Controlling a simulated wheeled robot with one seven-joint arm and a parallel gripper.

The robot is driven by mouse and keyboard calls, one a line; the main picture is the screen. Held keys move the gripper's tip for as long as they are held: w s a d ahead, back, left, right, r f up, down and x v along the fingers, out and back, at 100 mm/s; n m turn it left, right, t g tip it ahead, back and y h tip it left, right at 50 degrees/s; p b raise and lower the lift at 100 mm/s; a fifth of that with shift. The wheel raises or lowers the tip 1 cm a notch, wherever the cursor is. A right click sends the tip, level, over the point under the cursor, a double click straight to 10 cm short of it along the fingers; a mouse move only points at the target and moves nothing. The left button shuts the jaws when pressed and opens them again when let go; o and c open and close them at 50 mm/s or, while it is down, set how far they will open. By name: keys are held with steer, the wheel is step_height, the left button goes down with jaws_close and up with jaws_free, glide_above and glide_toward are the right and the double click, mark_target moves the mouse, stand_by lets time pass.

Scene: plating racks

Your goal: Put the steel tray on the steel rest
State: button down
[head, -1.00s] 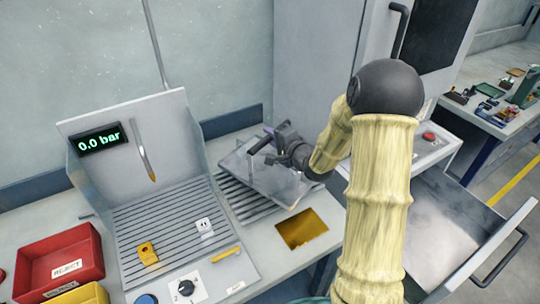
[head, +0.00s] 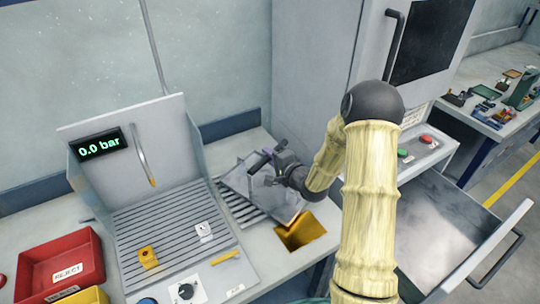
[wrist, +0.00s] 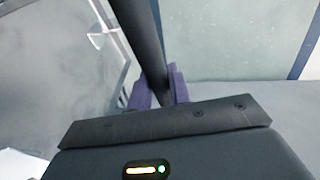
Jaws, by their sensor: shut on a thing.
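The steel tray (head: 281,202) is a grey, shallow, see-through-looking tray in the head view. It sits over the right part of the ribbed steel rest (head: 236,207), turned askew to its slats; I cannot tell whether it touches them. My gripper (head: 262,160) is shut on the tray's dark bar handle. In the wrist view, the purple finger pads of my gripper (wrist: 158,92) close around the dark bar (wrist: 146,45), and the tray (wrist: 55,75) spreads to the left. The tray and my gripper hide part of the rest.
A gold-lined square opening (head: 300,232) is in the bench just in front of the tray. Left stands a ribbed test station with a pressure display (head: 100,145), then a red reject bin (head: 62,268). An open metal drawer (head: 440,225) is at the right.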

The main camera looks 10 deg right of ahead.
stand_by(0.3)
steer(key=c, duration=1.7)
jaws_free()
steer(key=shift+f, duration=0.15)
steer(key=shift+c, duration=0.2)
steer(key=o, duration=0.4)
steer(key=shift+o, duration=0.2)
steer(key=shift+r, duration=0.2)
steer(key=b+v, duration=0.3)
steer(key=v, duration=0.9)
